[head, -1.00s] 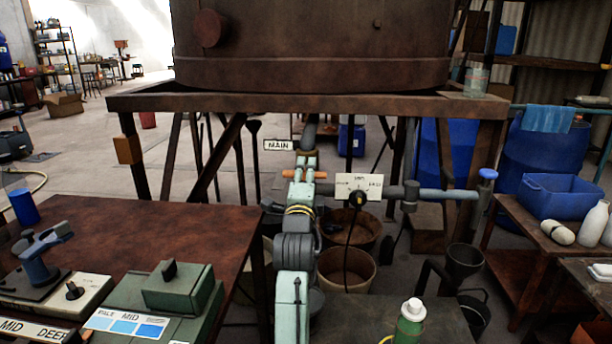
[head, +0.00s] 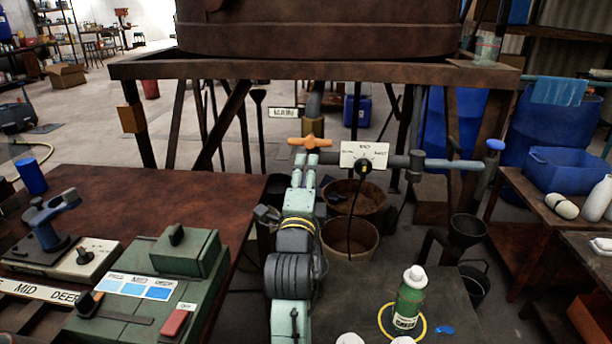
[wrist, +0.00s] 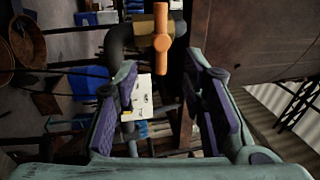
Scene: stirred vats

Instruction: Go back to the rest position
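My gripper (head: 312,160) is at the end of my outstretched arm in the head view, close in front of the orange valve handle (head: 310,142) under the vat. In the wrist view my gripper (wrist: 168,95) has its two fingers apart, with nothing between the pads. The orange handle (wrist: 162,42) shows beyond the fingertips, apart from them. The pipe with the white dial plate (head: 364,155) runs to the right of my gripper, and the plate (wrist: 138,97) shows behind the left finger in the wrist view.
The rusty vat (head: 320,30) stands on a frame (head: 400,71) above. A brown table (head: 150,195) with a green box (head: 150,290) is at left. A green bottle (head: 410,297) stands on a dark surface at lower right. Buckets (head: 350,238) stand under the pipe.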

